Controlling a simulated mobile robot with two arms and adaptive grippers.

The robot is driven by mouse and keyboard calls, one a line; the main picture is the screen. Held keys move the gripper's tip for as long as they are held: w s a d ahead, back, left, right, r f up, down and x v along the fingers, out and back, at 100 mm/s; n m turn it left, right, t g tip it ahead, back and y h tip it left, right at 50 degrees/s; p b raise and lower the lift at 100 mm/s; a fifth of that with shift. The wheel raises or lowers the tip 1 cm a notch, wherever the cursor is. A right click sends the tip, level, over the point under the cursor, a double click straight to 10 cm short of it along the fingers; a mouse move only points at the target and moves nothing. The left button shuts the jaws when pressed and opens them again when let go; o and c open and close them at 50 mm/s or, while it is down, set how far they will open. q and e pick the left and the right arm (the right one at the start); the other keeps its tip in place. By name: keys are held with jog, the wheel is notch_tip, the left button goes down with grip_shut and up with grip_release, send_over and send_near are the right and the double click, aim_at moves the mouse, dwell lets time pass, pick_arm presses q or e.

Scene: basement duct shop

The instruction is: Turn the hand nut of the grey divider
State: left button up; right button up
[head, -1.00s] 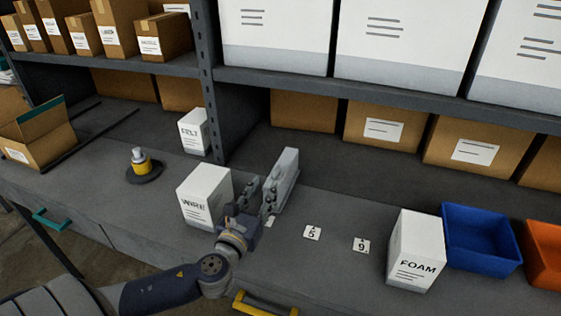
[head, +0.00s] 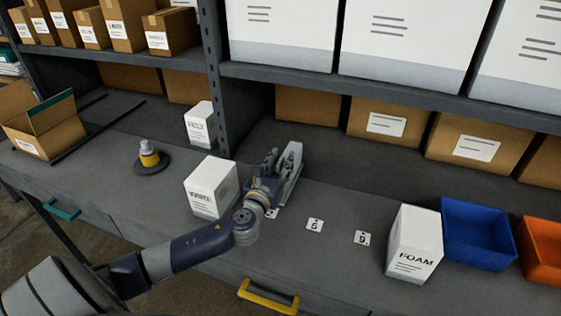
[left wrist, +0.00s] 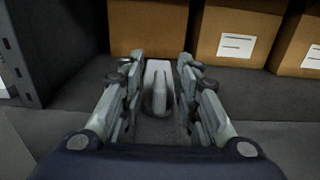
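The grey divider (head: 292,165) stands upright on the bench, right of the white WIRE box. My left gripper (head: 271,163) is at its left face and hides part of it. In the left wrist view the divider (left wrist: 158,66) shows between the two fingers of my left gripper (left wrist: 157,75). There is a gap on both sides, and I see no contact. In the head view the nut is hidden. My right gripper is not in view.
The WIRE box (head: 211,187) stands close left of my left gripper. Number cards (head: 314,224) lie to the right, then the FOAM box (head: 414,244) and a blue bin (head: 477,234). A shelf post (head: 215,85) rises behind. The bench around the cards is clear.

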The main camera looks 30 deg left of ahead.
pick_arm(q)
jog(key=shift+c, duration=0.2)
grip_shut()
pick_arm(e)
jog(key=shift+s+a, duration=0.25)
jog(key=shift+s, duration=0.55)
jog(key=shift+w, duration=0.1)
